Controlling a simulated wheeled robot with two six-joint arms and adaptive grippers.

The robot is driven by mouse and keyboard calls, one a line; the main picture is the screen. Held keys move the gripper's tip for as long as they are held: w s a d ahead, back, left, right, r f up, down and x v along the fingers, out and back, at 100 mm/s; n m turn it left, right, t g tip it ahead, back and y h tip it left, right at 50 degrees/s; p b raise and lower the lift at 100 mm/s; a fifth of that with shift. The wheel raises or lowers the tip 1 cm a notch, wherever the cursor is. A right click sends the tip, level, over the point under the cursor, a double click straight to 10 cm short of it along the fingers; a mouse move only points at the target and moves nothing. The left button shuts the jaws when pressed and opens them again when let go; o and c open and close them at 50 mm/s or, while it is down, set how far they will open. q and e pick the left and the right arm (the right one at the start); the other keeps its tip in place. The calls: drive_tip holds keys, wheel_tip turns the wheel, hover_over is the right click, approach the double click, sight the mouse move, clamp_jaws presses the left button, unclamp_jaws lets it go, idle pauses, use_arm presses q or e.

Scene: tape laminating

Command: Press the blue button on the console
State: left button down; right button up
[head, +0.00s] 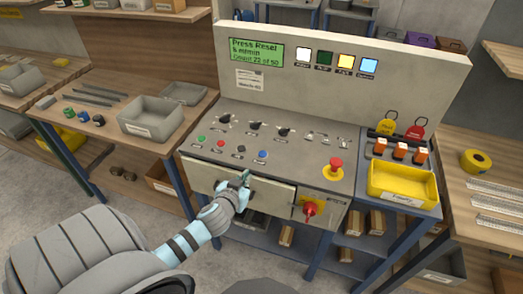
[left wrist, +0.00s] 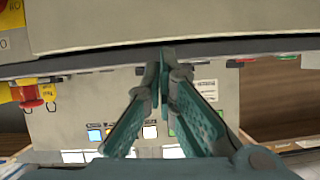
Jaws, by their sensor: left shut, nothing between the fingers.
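The console (head: 300,150) has a sloped grey top with a row of small buttons near its front edge. The blue button (head: 263,154) is the rightmost of that row, beside a black button (head: 241,148), a red one (head: 221,143) and a green one (head: 202,138). My left gripper (head: 245,177) is shut and empty. It is at the console's front edge, below and slightly left of the blue button, apart from it. In the left wrist view its teal fingers (left wrist: 166,58) meet at the tips in front of the console. I cannot make out the blue button there. My right gripper is out of view.
A red mushroom button (head: 336,165) on a yellow base stands right of the blue button. A red rotary switch (head: 311,208) sits on the front. A yellow bin (head: 402,182) is at the right, a grey bin (head: 152,117) at the left.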

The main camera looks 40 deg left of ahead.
use_arm(q)
wheel_tip(320, 180, up, 9)
drive_tip(key=w+t, duration=0.1)
drive_tip(key=t, duration=0.1)
drive_tip(key=shift+w+d+n, duration=0.3)
drive_tip(key=shift+w+d, duration=0.1)
drive_tip(key=shift+d, duration=0.05)
drive_tip(key=shift+f, duration=0.1)
hover_over(262, 159)
drive_tip(key=shift+s+d+f, duration=0.1)
drive_tip(key=shift+s+f, duration=0.1)
drive_tip(key=shift+f, duration=1)
drive_tip(key=f+b, duration=0.1)
drive_tip(key=f, duration=0.2)
drive_tip(key=shift+w, duration=0.2)
drive_tip(key=shift+s+f+b, duration=0.1)
drive_tip(key=shift+f+b, duration=0.3)
drive_tip(key=shift+f, duration=0.15)
